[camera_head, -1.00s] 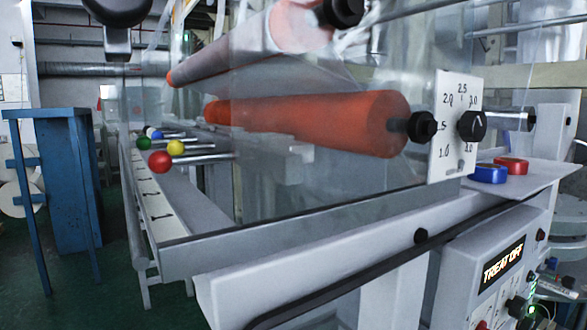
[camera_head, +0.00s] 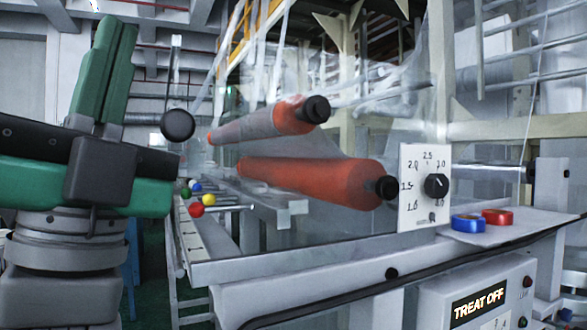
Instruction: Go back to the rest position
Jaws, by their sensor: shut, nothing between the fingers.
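My green and black arm (camera_head: 95,165) stands folded at the left of the head view, above its grey base. I do not see my gripper's fingers in this view. The film machine fills the middle and right. It has two orange rollers, an upper one (camera_head: 296,114) partly wrapped in clear film and a lower one (camera_head: 345,182). A white dial plate (camera_head: 408,213) with a black knob (camera_head: 436,186) stands at the lower roller's right end.
Blue (camera_head: 468,223) and red (camera_head: 497,216) buttons sit on the ledge by the dial. A panel reads TREAT OFF (camera_head: 478,303). Rods with red (camera_head: 196,209), yellow, green and blue balls stick out near my arm. A black round knob (camera_head: 178,125) hangs on a rod.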

